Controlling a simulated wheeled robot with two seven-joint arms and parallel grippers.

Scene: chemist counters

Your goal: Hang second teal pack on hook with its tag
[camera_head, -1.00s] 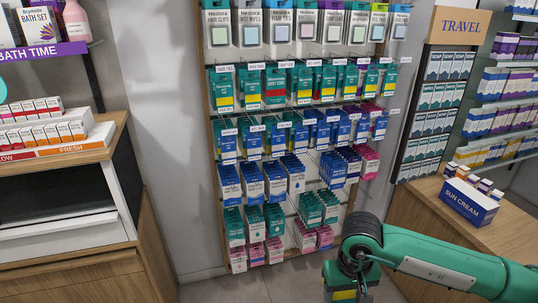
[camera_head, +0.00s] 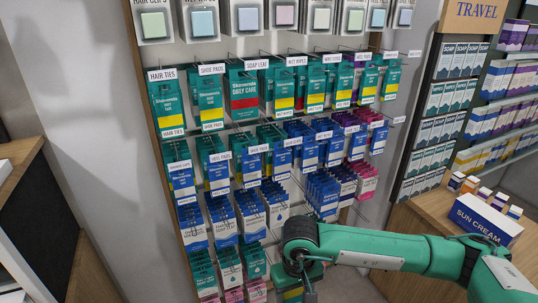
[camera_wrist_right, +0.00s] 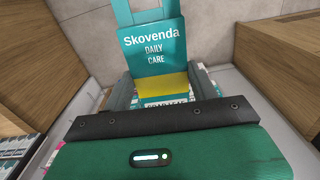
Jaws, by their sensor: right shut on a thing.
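My right gripper (camera_head: 293,283) is in front of the lower right of the hook rack. In the right wrist view its fingers (camera_wrist_right: 163,88) are shut on a teal pack (camera_wrist_right: 150,52) lettered "Skovenda DAILY CARE", with a yellow band. In the head view only a small part of this pack (camera_head: 292,295) shows under the gripper, at the bottom edge. Similar teal packs with yellow bands hang on tagged hooks in the second row, such as under the "HAIR TIES" tag (camera_head: 161,75) and the "SHOE PADS" tag (camera_head: 212,69). A red-banded teal pack (camera_head: 244,103) hangs beside them. My left gripper is out of view.
Blue packs (camera_head: 223,228) hang in the lower rows on protruding hooks. At the right, a wooden counter (camera_head: 405,225) holds a "SUN CREAM" box (camera_head: 481,222). Shelves of boxes (camera_head: 450,83) stand behind it. A wooden cabinet edge (camera_head: 22,150) is at the left.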

